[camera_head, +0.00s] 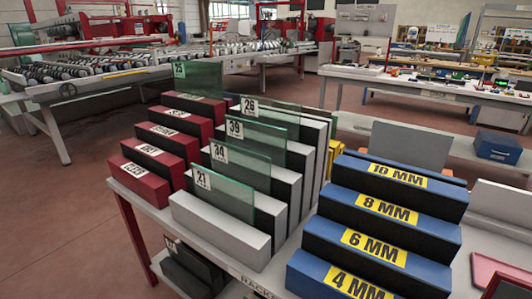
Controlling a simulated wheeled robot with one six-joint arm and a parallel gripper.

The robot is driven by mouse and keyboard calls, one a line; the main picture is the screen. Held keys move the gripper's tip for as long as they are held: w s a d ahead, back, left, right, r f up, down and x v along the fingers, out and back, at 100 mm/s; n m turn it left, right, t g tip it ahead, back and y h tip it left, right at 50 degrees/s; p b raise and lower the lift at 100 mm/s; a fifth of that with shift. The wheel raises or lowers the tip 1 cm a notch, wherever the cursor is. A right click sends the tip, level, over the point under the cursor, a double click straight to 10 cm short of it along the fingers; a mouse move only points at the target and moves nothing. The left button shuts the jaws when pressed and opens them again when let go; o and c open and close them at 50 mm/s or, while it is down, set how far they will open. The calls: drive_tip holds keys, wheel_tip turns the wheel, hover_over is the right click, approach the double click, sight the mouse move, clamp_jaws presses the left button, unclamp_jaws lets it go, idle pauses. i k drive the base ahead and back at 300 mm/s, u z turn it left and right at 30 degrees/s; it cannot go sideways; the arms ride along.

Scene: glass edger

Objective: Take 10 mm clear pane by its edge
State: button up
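Several greenish glass panes stand upright in stepped racks. In the pale grey rack (215,228) are the panes tagged 21 (228,196), 34 (245,168), 39 (262,140) and 26 (285,120), front to back. A pane tagged 25 (203,75) stands behind the red rack's back step. No tag shows thickness, so I cannot tell which pane is the 10 mm clear one. The blue rack (375,238) has steps labelled 4, 6, 8 and 10 MM, and I see no pane in it. The panes' lower edges are hidden by the steps. My gripper is not in view.
The red rack (145,185) stands left of the grey one on the same table. A pink-red tray (488,268) lies at the right edge. A roller conveyor machine (130,75) and a cluttered workbench (430,85) stand behind. Floor is clear at left.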

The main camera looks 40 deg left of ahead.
sight(270, 141)
drive_tip(key=u, duration=1.5)
drive_tip(key=k, duration=0.25)
drive_tip(key=u, duration=0.05)
drive_tip(key=i, duration=0.25)
